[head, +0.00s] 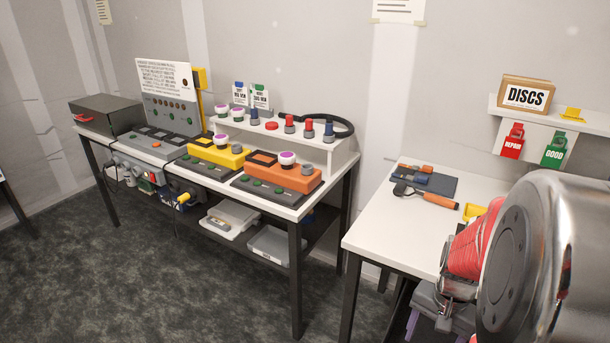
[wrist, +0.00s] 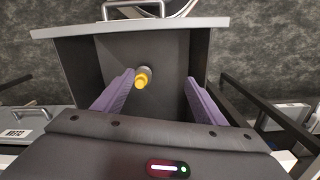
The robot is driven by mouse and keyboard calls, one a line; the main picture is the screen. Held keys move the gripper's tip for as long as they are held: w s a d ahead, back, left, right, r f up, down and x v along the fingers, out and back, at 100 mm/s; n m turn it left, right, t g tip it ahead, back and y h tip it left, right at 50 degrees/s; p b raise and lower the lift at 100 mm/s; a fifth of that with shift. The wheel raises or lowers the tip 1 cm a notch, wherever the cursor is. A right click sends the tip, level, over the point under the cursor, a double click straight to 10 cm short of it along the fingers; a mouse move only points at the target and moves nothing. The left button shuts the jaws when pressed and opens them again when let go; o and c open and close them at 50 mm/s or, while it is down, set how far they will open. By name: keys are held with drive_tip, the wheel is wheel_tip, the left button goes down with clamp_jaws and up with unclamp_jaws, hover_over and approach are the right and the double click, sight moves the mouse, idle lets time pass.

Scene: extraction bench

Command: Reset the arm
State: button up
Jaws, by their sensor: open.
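My gripper (wrist: 158,78) shows in the wrist view with its two purple fingers spread apart. Nothing is held between them. Below and beyond the fingers is an open dark drawer (wrist: 75,65) with a light front edge and a metal handle. A small grey piece with a yellow top (wrist: 142,76) is in the drawer and appears between the fingers. I cannot tell its exact distance from the fingertips. In the head view, my arm fills the lower right and hides what lies behind it.
A long bench (head: 290,213) holds grey, yellow and orange consoles and a raised rack of coloured knobs. A white table (head: 420,231) carries a dark mat (head: 440,184) and an orange-handled tool (head: 438,198). Dark floor is open at left.

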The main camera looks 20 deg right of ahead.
drive_tip(key=w+a+r+n+t, duration=0.1)
drive_tip(key=a+r+n+t, duration=0.2)
drive_tip(key=a+r+n, duration=0.3)
drive_tip(key=w+a+r+n+t, duration=0.1)
drive_tip(key=a+r+n, duration=0.5)
drive_tip(key=a+r, duration=0.6)
drive_tip(key=a+t, duration=0.1)
drive_tip(key=a, duration=0.5)
drive_tip(key=shift+w+r+t, duration=0.15)
drive_tip(key=shift+r+t, duration=0.1)
drive_tip(key=shift+t, duration=0.15)
